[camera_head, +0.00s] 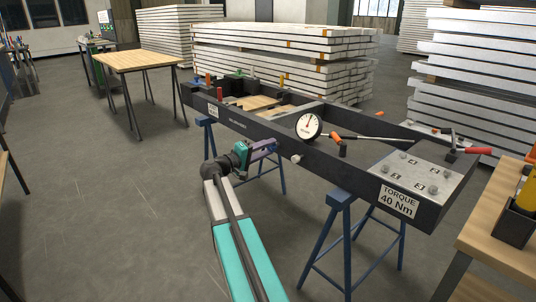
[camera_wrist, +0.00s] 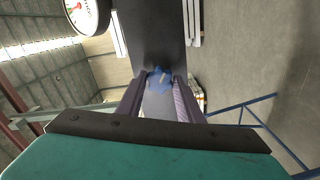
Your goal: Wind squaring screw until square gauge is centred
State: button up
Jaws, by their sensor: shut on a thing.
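The square gauge (camera_head: 309,126) is a round white dial with a black rim on the near side of the dark frame (camera_head: 352,165). Its needle reading is too small to tell. Part of the gauge (camera_wrist: 84,14) shows at the top left of the wrist view, cut off by the edge. My gripper (camera_head: 276,147) reaches the frame's near side, below and left of the gauge. In the wrist view its two purple fingers (camera_wrist: 158,92) are closed on a blue knob, seemingly the squaring screw (camera_wrist: 159,76). In the head view the fingers hide that knob.
The frame stands on blue trestles (camera_head: 337,215). A plate marked "TORQUE 40 Nm" (camera_head: 398,201) is at its right end. A wooden bench (camera_head: 500,240) stands at the right and a wooden table (camera_head: 137,61) at the back left. The floor left of my arm is clear.

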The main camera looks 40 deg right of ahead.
jog(key=shift+s+f+m, duration=0.1)
jog(key=shift+f+m, duration=0.05)
jog(key=shift+m, duration=0.25)
jog(key=o, duration=0.8)
jog(key=shift+o, duration=1.3)
jog(key=shift+a, duration=0.1)
jog(key=w+a+p, duration=0.1)
jog(key=a+p, duration=0.1)
jog(key=a, duration=1.1)
jog(key=shift+a, duration=0.35)
jog(key=shift+w, duration=0.1)
